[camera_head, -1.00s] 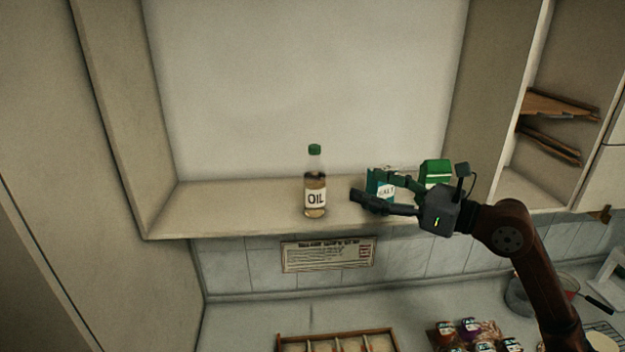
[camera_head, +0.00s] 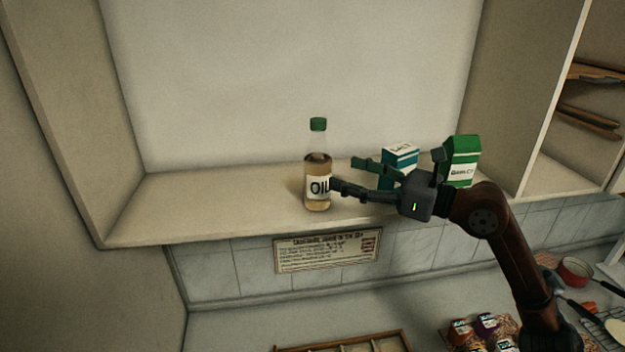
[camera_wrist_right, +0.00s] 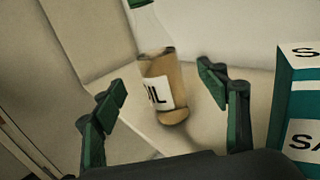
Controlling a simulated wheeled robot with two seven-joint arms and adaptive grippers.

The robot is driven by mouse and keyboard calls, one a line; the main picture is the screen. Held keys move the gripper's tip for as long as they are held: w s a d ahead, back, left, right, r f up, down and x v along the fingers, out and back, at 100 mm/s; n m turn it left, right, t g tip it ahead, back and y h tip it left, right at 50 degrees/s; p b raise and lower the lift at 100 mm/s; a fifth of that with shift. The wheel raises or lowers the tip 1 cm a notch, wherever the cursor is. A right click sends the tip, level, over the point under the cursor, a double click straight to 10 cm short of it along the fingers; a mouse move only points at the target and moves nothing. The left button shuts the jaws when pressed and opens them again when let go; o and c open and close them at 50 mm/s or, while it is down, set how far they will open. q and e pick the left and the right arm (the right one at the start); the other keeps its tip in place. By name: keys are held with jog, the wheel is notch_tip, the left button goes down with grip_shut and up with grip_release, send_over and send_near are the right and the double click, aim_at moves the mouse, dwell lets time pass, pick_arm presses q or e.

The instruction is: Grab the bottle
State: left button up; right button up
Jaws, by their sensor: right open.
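The oil bottle (camera_head: 317,168) stands upright on the shelf in the head view, with a green cap, clear neck and a white label. My right gripper (camera_head: 345,176) is open just to the right of the bottle; its near finger overlaps the label's right edge in the picture. In the right wrist view, the bottle (camera_wrist_right: 161,85) shows between the two spread green fingertips of my right gripper (camera_wrist_right: 165,85), and a little beyond them. I cannot tell whether a finger touches it. The cap is cut off there. My left gripper is not in view.
A teal and white salt box (camera_head: 399,155) stands close behind my right gripper; it also shows in the wrist view (camera_wrist_right: 298,105). A green box (camera_head: 462,160) stands right of it. The shelf (camera_head: 215,205) is clear left of the bottle. A sign (camera_head: 327,250) hangs below.

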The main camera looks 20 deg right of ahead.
aim_at(331, 172)
jog(key=shift+w+f, duration=0.35)
jog(key=p+x, duration=0.4)
jog(key=x, duration=0.2)
jog(key=shift+w+a, duration=0.15)
jog(key=shift+a, duration=0.3)
jog(key=shift+w+a+f, duration=0.2)
jog(key=shift+w+a, duration=0.05)
jog(key=shift+w, duration=0.1)
jog(key=shift+s, duration=0.1)
grip_shut()
jog(key=shift+r, duration=0.1)
